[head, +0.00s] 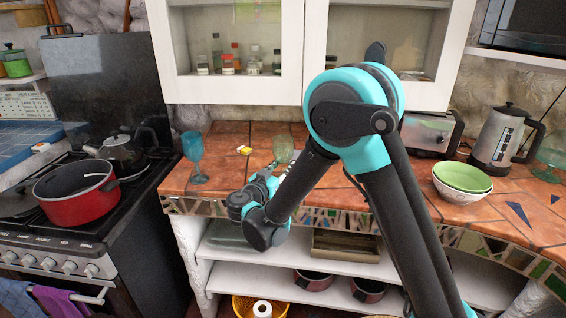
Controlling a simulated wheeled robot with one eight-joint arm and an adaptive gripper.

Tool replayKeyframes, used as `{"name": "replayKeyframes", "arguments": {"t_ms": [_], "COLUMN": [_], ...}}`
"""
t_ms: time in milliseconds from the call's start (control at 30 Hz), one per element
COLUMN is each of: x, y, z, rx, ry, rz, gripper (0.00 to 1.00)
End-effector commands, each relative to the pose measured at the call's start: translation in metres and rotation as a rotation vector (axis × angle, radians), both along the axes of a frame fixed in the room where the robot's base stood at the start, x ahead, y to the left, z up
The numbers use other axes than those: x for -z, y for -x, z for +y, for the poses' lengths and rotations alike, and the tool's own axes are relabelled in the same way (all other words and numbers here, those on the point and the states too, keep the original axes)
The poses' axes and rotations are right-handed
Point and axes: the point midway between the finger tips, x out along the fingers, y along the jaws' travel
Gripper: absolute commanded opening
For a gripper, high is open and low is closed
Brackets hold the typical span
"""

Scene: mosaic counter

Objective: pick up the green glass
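A pale green glass (284,148) stands on the tiled counter, just behind my gripper. My gripper (270,176) is at the counter's front edge, pointing toward the glass. My own wrist and arm links hide most of the fingers, so I cannot tell whether they are open or shut, or whether they touch the glass. The lower part of the glass is partly hidden by my arm.
A blue goblet (194,156) stands left on the counter (225,134), with a small yellow-white item (244,150) between. Bowls (462,180), a kettle (505,137), a toaster (432,133) and a teal glass (553,150) are right. A stove with a red pot (76,196) is left.

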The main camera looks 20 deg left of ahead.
Motion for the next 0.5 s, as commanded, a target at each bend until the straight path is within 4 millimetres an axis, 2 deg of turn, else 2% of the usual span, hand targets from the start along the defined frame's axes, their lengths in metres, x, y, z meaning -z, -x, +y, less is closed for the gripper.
{"name": "replayKeyframes", "arguments": {"t_ms": [100, 400, 500], "x": [0.0000, 0.0001, 0.0001], "y": [0.0004, 0.0006, 0.0006], "z": [0.0002, 0.0001, 0.0001], "rx": [0.000, 0.000, 0.000], "ry": [0.000, 0.000, 0.000], "rz": [0.000, 0.000, 0.000], "gripper": [0.37, 0.00, 0.00]}}
